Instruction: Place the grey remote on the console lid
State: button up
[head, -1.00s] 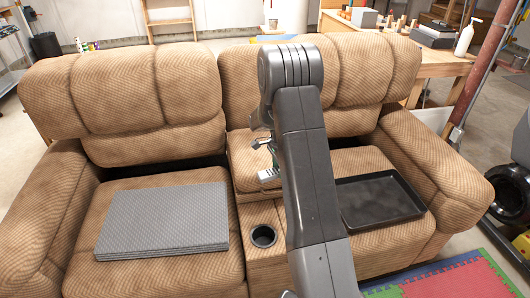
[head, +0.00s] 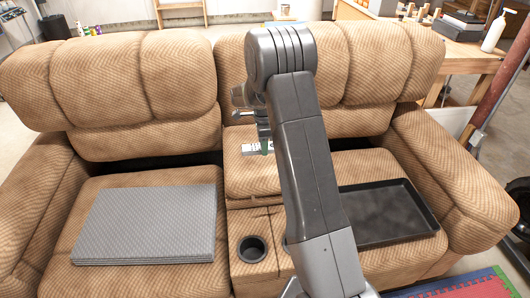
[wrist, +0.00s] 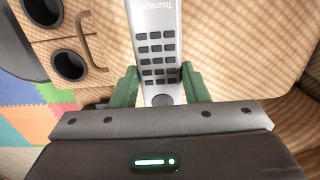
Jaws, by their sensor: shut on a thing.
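The grey remote (wrist: 157,45) is between the two green fingers of my gripper (wrist: 160,88). Its dark buttons face the wrist camera and its far end runs out of the top of that view. In the head view the remote (head: 257,149) shows beside my arm, over the rear part of the console lid (head: 243,183). The lid is the tan padded top of the console between the two seats, behind the cup holders. My gripper is shut on the remote. My arm hides part of the lid and the remote's right end. I cannot tell whether the remote touches the lid.
A grey folded mat (head: 147,222) lies on the left seat. A black tray (head: 385,212) lies on the right seat. A cup holder (head: 252,249) is in the front of the console. The sofa backrest (head: 140,90) rises behind the lid.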

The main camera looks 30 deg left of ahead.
aim_at(264, 164)
jog(key=shift+f, duration=3.35)
jog(key=o, duration=1)
notch_tip(264, 164, up, 12)
jog(key=shift+r+p, duration=0.15)
jog(key=shift+p, duration=0.15)
